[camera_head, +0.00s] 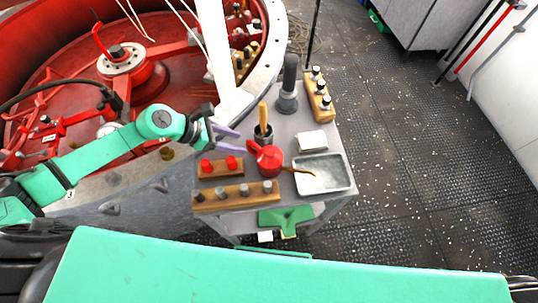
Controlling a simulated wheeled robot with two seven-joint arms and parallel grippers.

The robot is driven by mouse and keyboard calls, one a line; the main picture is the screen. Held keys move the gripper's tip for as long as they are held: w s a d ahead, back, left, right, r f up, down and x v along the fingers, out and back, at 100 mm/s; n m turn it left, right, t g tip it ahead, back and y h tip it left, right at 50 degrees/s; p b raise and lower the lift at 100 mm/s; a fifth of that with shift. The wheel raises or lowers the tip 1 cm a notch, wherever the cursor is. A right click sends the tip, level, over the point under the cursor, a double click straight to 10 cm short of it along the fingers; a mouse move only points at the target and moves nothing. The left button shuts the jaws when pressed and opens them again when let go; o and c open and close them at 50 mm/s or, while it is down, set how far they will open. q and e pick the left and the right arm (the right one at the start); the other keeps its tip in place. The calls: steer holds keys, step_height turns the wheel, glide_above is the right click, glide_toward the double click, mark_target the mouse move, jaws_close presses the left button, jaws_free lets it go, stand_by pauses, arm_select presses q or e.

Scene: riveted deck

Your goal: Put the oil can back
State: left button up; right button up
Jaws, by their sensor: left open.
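The red oil can (267,157) stands on the grey cart, with its thin brown spout pointing right over the edge of a metal tray (324,173). My left gripper (229,138) is open and empty. Its purple fingers point right, to the upper left of the oil can, and appear apart from it. A dark cup with a wooden-handled tool (263,130) stands just behind the can, near the fingertips. My right gripper is not in view.
The grey cart top (291,128) also holds a wooden block with red knobs (221,167), a wooden rack (236,195), a dark grey cylinder (288,88), another rack (319,95) and a white pad (312,140). A large red machine (150,70) stands left.

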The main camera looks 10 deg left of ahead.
arm_select(q)
steer(key=p+x, duration=0.1)
steer(key=x, duration=0.3)
steer(key=shift+f, duration=0.2)
steer(key=shift+s, duration=0.1)
jaws_close()
stand_by(1.0)
